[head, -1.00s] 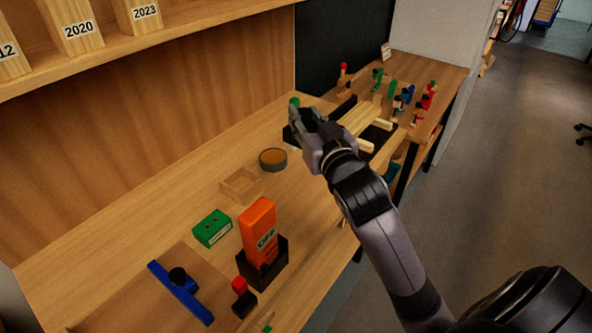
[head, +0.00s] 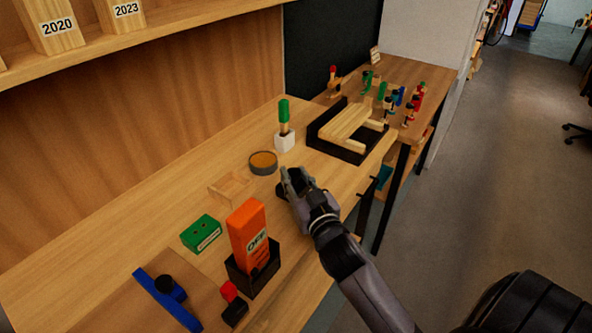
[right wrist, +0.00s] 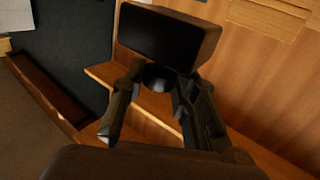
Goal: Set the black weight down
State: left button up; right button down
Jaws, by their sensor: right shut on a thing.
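In the right wrist view, the black weight (right wrist: 165,38) is a dark block with a rounded dark stub beneath it, between my fingers. My right gripper (right wrist: 155,92) is shut on it, with the block just beyond the fingertips. In the head view, my right gripper (head: 289,180) is over the front part of the bench, right of the small wooden tray and in front of the round tin. The weight cannot be made out there against the dark gripper. Whether it touches the bench cannot be told. My left gripper is not in view.
Near the gripper are a round tin (head: 263,163), a small wooden tray (head: 231,190) and a white holder (head: 284,142) with a green-handled tool. An orange block (head: 248,232) in a black holder and a green box (head: 201,234) stand nearer. A black tray (head: 343,155) lies farther right.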

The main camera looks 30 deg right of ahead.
aim_at(299, 197)
jog(key=shift+f+b, duration=0.3)
jog(key=shift+f, duration=1.45)
jog(key=shift+f, duration=0.1)
jog(key=c, duration=1.7)
grip_release()
jog(key=shift+f, duration=0.25)
jog(key=o, duration=0.4)
jog(key=shift+r, duration=0.1)
jog(key=s, duration=0.4)
jog(key=s+a+b, duration=0.1)
jog(key=s, duration=0.3)
jog(key=s+a, duration=0.1)
jog(key=s, duration=0.3)
jog(key=shift+a+b, duration=0.2)
jog(key=shift+b, duration=0.2)
